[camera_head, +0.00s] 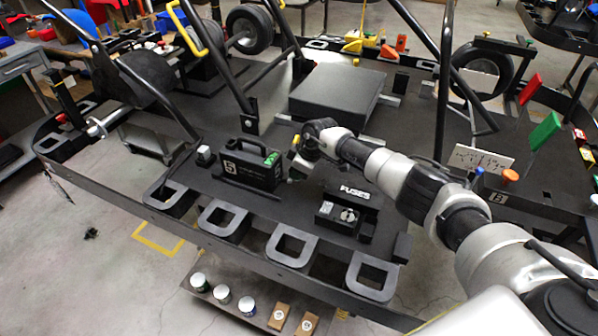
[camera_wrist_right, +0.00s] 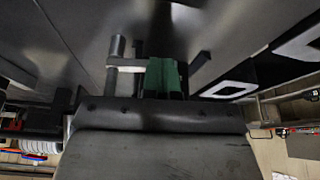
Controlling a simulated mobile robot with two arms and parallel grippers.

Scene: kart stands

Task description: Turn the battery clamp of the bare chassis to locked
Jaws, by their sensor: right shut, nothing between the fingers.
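The bare chassis is a wide black floor plate (camera_head: 225,190) with square-holed brackets along its front edge. A black battery (camera_head: 250,168) with a carry handle and a white mark stands upright on it. A small light-grey fitting (camera_head: 205,155) sits just left of the battery; I cannot tell whether it is the clamp. My right gripper (camera_head: 292,172) is just right of the battery, pointing down, shut and empty. In the right wrist view, green parts (camera_wrist_right: 165,76) lie beside a grey post with a crossbar (camera_wrist_right: 120,65); contact is unclear. My left gripper is out of view.
A black box marked FUSES (camera_head: 345,212) stands in front of my right arm. A dark square block (camera_head: 337,92) lies behind the gripper. Black tubes rise around the plate. Jars and small boxes sit on a low shelf (camera_head: 262,305) below the front edge.

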